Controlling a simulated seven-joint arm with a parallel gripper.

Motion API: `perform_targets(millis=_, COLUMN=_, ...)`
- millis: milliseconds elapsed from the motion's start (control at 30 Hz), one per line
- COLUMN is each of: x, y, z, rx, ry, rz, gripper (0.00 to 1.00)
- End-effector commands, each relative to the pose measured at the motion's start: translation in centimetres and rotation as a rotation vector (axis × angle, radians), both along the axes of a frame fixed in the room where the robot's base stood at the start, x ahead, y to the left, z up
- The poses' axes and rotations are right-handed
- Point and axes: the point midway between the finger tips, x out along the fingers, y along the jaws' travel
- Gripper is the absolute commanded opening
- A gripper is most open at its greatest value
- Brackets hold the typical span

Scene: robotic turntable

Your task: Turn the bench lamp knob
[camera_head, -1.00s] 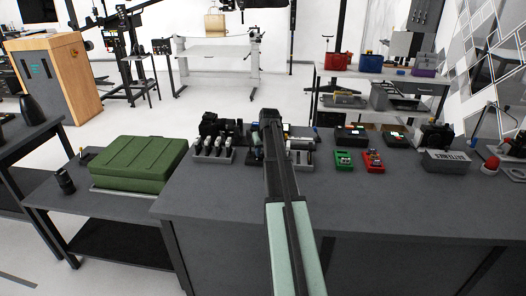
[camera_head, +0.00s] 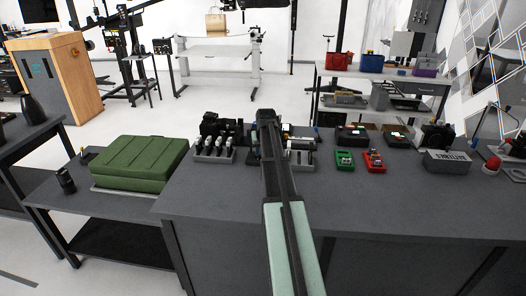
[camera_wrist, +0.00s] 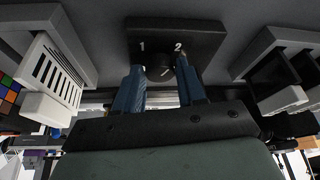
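In the wrist view, a round black knob (camera_wrist: 160,66) sits on a dark plate (camera_wrist: 205,37) marked "1" on the left and "2" on the right. A short pale line shows on the knob's lower right, close to the "2" side. My gripper (camera_wrist: 161,64) is open. Its two blue fingers are either side of the knob, with gaps that suggest they are not pressed on it. Contact is hard to tell. In the head view, my arm hides the knob and the fingertips.
Light grey slotted holders (camera_wrist: 55,75) flank the plate. The bench (camera_head: 400,200) carries several tools, a green box (camera_head: 344,157), a red box (camera_head: 374,160) and a grey bin (camera_head: 448,162) right of my arm. A green case (camera_head: 140,160) lies on the lower left table.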

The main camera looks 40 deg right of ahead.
Motion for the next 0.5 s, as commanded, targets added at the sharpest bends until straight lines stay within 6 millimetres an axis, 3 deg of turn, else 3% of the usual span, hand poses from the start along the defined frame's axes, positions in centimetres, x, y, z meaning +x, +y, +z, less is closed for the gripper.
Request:
perform_targets(millis=200, x=0.01, y=0.0, z=0.0, rx=0.0, ry=0.0, rz=0.0, gripper=0.59)
perform_targets(millis=500, x=-0.11, y=0.06, z=0.3, rx=-0.001, ry=-0.001, rz=0.001, gripper=0.59)
